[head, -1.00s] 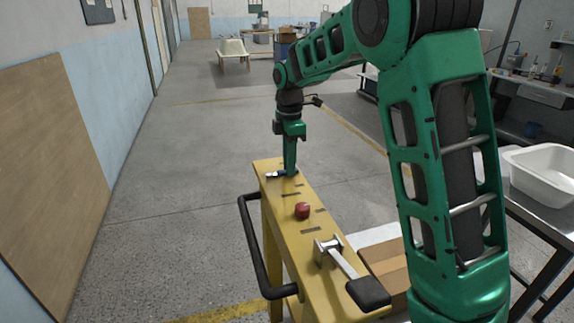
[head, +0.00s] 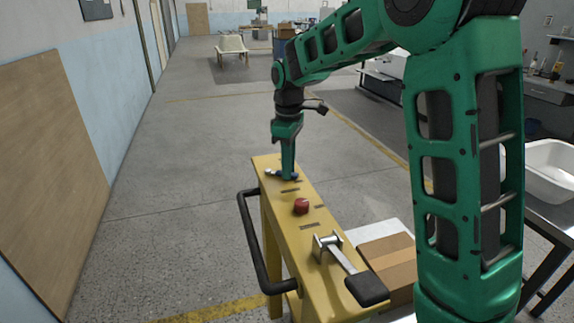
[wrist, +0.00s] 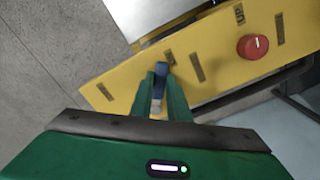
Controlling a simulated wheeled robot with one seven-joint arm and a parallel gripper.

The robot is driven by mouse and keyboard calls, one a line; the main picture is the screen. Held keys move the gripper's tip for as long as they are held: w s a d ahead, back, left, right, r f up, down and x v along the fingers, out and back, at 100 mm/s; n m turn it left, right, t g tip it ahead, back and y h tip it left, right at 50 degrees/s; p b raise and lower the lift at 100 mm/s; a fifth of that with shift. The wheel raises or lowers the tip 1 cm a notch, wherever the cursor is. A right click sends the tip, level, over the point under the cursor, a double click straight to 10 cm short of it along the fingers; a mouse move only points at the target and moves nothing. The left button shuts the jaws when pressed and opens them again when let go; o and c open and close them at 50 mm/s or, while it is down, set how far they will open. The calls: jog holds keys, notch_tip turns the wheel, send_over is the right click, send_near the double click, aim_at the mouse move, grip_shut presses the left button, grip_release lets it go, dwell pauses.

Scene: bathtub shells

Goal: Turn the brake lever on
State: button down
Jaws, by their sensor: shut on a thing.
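A small lever (head: 270,172) with a blue grip and a pale metal end sits at the far end of the yellow console's top. It also shows in the wrist view, where its blue part (wrist: 161,72) is between the green fingers. My gripper (head: 288,176) points down at the console and is shut on this lever. In the wrist view my gripper (wrist: 160,88) covers part of the lever, so its pivot and exact angle are hard to tell. I cannot read a brake label beside it.
On the yellow console (head: 272,208) are a red knob (head: 301,207), which shows near an "UP" label in the wrist view, and a larger black-handled lever (head: 367,289). A black rail (head: 255,245) runs along its left side. A cardboard box (head: 390,262) stands to its right. Floor at left is clear.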

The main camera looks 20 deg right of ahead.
aim_at(273, 185)
jog(key=m, duration=0.1)
jog(key=a+m, duration=0.1)
jog(key=shift+s+r+m, duration=0.1)
jog(key=shift+s+m, duration=0.3)
jog(key=m, duration=0.1)
jog(key=a+m, duration=0.1)
jog(key=shift+s+a+m, duration=0.15)
jog(key=shift+s+m, duration=0.2)
jog(key=shift+m, duration=0.05)
jog(key=shift+s+a+m, duration=0.2)
jog(key=shift+a+m, duration=0.4)
jog(key=shift+m, duration=0.6)
jog(key=shift+a+m, duration=0.7)
jog(key=shift+m, duration=0.7)
jog(key=shift+a, duration=0.1)
jog(key=c, duration=1.7)
grip_release()
jog(key=shift+s, duration=0.15)
notch_tip(273, 185, up, 11)
jog(key=shift+f, duration=0.2)
